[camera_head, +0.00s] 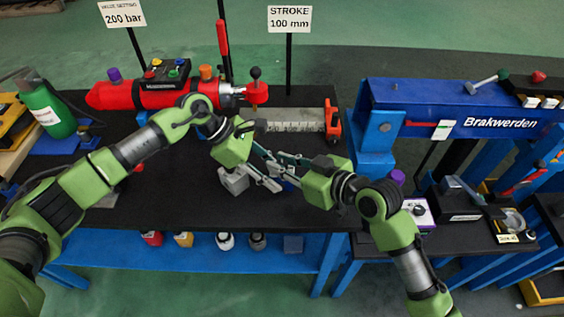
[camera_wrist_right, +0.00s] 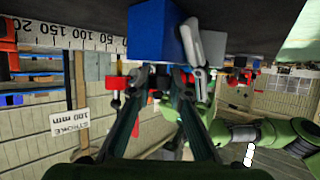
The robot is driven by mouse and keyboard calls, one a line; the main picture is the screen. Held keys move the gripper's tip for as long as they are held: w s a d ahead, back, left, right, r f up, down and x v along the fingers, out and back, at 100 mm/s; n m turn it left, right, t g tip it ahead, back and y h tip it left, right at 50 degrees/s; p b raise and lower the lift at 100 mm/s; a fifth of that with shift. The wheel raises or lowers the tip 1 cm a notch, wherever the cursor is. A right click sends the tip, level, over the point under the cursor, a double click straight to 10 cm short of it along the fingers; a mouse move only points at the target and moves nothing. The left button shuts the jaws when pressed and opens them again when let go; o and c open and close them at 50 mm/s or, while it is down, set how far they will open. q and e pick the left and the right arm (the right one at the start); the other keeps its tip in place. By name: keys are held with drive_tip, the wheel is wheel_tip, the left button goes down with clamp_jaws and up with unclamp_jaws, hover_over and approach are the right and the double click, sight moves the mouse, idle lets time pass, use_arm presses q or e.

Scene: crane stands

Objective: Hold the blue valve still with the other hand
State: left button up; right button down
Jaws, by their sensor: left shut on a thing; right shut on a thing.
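The blue valve (camera_wrist_right: 155,32) shows as a blue block in the right wrist view. In the head view only a small blue part (camera_head: 289,184) shows, mostly hidden by the fingers. My left gripper (camera_head: 272,184) reaches in from the upper left with grey fingers shut at the valve. One of its fingers (camera_wrist_right: 195,55) lies along the block's side in the wrist view. My right gripper (camera_head: 276,165) comes from the right, with dark fingers shut at the valve; their tips (camera_wrist_right: 158,72) meet its near end. The exact contacts are partly hidden.
A grey block (camera_head: 233,181) sits left of the fingers on the black bench top (camera_head: 160,205). Behind stand a red cylinder (camera_head: 130,97), a stroke scale (camera_head: 297,120) and an orange clamp (camera_head: 332,122). A blue press frame (camera_head: 420,105) is at right. The bench's front left is clear.

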drive_tip(key=shift+m+t+h, duration=0.6)
drive_tip(key=shift+m+h, duration=0.1)
drive_tip(key=shift+m, duration=0.1)
drive_tip(key=c, duration=2.1)
unclamp_jaws()
drive_tip(key=shift+c, duration=0.2)
drive_tip(key=v, duration=1.2)
drive_tip(key=shift+d+f, duration=0.1)
